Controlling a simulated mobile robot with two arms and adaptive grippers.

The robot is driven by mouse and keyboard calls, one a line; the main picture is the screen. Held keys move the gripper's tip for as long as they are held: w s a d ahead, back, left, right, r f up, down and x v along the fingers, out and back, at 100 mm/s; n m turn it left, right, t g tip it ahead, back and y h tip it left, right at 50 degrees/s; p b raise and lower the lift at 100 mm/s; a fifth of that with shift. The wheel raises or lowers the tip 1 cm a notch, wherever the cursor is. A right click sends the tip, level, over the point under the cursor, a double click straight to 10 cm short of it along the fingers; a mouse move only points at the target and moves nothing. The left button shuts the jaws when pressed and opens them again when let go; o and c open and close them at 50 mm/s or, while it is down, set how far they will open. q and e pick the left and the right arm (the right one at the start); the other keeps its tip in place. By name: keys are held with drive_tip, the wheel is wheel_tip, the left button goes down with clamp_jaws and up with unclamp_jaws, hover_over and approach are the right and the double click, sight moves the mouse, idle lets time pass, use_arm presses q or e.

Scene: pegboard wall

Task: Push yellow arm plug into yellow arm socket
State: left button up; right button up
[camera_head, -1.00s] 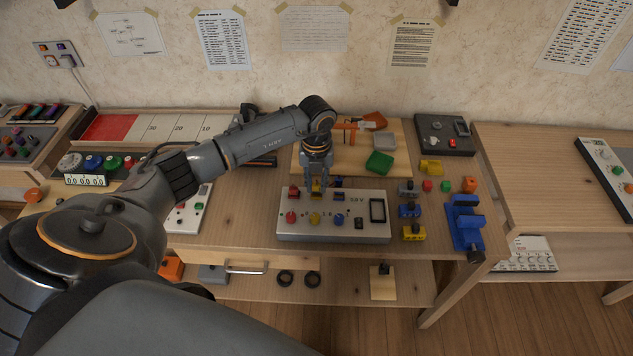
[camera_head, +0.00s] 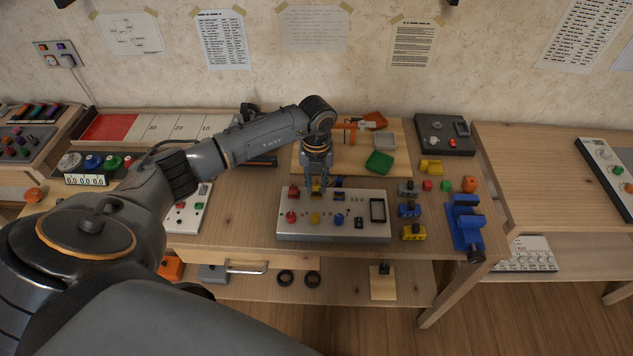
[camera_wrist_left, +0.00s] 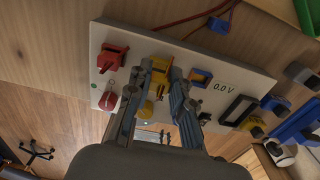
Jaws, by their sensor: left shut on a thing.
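My left gripper (camera_head: 315,186) reaches down over the back part of the white panel (camera_head: 345,233). It is shut on the yellow arm plug (camera_head: 316,186), most of which the fingers hide in the head view. In the left wrist view the yellow plug (camera_wrist_left: 159,73) shows between the fingertips, close against the panel face (camera_wrist_left: 225,105). The yellow socket is hidden under the plug and fingers, so I cannot tell how deep the plug sits. A yellow knob (camera_head: 314,219) is in front of it on the panel. My right gripper is not in view.
A red plug (camera_head: 293,191) and a blue socket (camera_head: 338,196) flank the gripper. Coloured blocks and connectors, such as a yellow one (camera_head: 413,232), lie right of the panel. A blue vise-like fixture (camera_head: 465,222) stands at the table's right edge. A green tray (camera_head: 379,162) lies behind.

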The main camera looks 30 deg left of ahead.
sight(317, 183)
use_arm(q)
drive_tip(key=shift+f+b, duration=0.4)
drive_tip(key=shift+f, duration=0.15)
drive_tip(key=o, duration=0.9)
drive_tip(key=shift+c, duration=0.2)
drive_tip(key=shift+r, duration=0.1)
drive_tip(key=shift+r+p, duration=1.9)
drive_tip(key=shift+r, duration=0.55)
drive_tip(key=shift+f, duration=0.1)
